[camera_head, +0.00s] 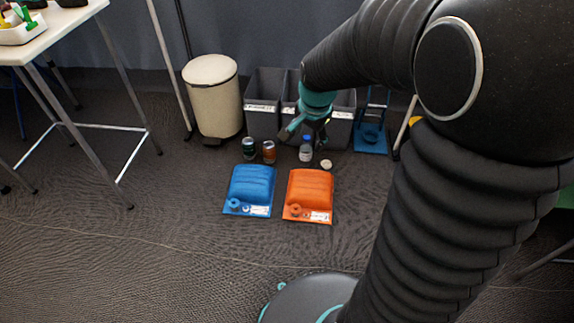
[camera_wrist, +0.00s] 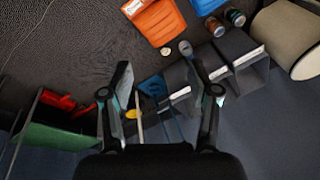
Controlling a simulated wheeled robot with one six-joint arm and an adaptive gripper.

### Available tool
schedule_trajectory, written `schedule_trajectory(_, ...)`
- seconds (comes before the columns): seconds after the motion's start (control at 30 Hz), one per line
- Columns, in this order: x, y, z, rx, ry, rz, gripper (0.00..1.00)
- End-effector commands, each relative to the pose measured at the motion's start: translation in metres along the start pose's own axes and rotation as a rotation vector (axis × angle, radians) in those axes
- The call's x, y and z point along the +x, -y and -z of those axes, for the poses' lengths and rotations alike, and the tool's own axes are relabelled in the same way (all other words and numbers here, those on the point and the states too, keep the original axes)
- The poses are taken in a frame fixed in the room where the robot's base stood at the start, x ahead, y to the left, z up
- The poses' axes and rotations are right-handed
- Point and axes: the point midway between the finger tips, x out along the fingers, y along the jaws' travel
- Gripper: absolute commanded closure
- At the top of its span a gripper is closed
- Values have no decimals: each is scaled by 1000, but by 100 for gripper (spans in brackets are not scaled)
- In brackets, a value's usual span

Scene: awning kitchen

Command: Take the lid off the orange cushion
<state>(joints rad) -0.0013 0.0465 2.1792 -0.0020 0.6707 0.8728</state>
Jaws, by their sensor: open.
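The orange cushion (camera_head: 308,192) lies flat on the dark floor, and part of it shows at the top of the wrist view (camera_wrist: 155,18). A small pale round lid (camera_head: 326,164) is at its far right edge. In the wrist view the lid (camera_wrist: 167,51) appears just past the cushion's edge, on the floor; I cannot tell whether they touch. My gripper (camera_wrist: 160,72) is open and empty, its two fingers apart. In the head view my gripper (camera_head: 308,128) hangs beyond the cushion, in front of the grey bins.
A blue cushion (camera_head: 249,190) lies left of the orange one. A blue-capped bottle (camera_head: 305,149) and two cans (camera_head: 249,148) stand behind the cushions. Grey bins (camera_head: 264,98), a beige trash can (camera_head: 213,98) and a blue dustpan (camera_head: 370,137) line the wall. The floor in front is clear.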

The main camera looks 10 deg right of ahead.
Motion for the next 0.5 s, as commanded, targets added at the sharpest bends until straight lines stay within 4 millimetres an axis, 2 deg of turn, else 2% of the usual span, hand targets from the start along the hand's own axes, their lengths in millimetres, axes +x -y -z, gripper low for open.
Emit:
schedule_trajectory(0.03,27,4,4,54,15,-19,39)
schedule_trajectory(0.17,82,15,14,205,37,-55,39)
schedule_trajectory(0.3,145,21,21,367,56,-98,39)
schedule_trajectory(0.5,240,20,21,593,70,-165,39)
